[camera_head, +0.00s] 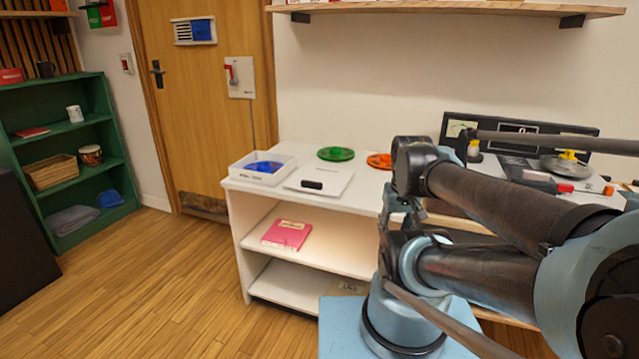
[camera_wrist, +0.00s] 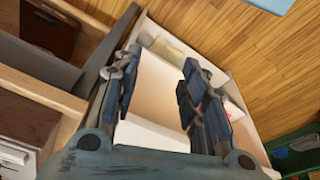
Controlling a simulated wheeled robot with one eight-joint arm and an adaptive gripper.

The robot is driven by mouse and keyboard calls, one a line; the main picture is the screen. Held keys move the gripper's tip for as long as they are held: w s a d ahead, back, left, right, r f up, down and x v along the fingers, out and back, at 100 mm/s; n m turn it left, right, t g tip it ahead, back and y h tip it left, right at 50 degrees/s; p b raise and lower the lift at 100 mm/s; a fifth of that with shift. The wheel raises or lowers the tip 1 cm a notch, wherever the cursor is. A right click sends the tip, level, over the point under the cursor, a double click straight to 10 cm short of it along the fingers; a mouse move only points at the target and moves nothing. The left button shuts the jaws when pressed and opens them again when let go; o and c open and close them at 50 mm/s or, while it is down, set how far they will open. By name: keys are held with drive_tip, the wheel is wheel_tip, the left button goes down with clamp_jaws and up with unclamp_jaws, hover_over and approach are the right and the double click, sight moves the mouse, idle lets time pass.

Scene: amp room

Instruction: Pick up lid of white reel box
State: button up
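The white reel box (camera_head: 263,178) stands open on top of the white shelf unit (camera_head: 236,189), with a blue reel (camera_head: 264,166) inside. Its flat white lid (camera_head: 330,186), with a small dark handle or label (camera_head: 312,184), lies on the unit top just right of the box. In the wrist view my gripper (camera_wrist: 156,82) is open with nothing between its fingers, and pale shelf surfaces show beyond them. In the head view I cannot make out its fingertips among my arm links. I cannot identify the box or lid in the wrist view.
A green reel (camera_head: 336,154) and an orange reel (camera_head: 380,160) lie behind the lid. A pink box (camera_head: 287,234) is on the middle shelf. A wall shelf (camera_head: 450,9) hangs above. A cluttered desk (camera_head: 590,196) is at right. Wooden floor at left is clear.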

drive_tip(key=w+a+r+n, duration=0.3)
drive_tip(key=w+r, duration=0.3)
drive_tip(key=r, duration=0.2)
wheel_tip(320, 180, up, 10)
drive_tip(key=f+n+g, duration=0.1)
drive_tip(key=n+g, duration=0.1)
drive_tip(key=n, duration=0.9)
hover_over(312, 182)
wheel_tip(312, 182, down, 11)
drive_tip(key=shift+s+f, duration=0.1)
drive_tip(key=shift+f, duration=2.6)
clamp_jaws()
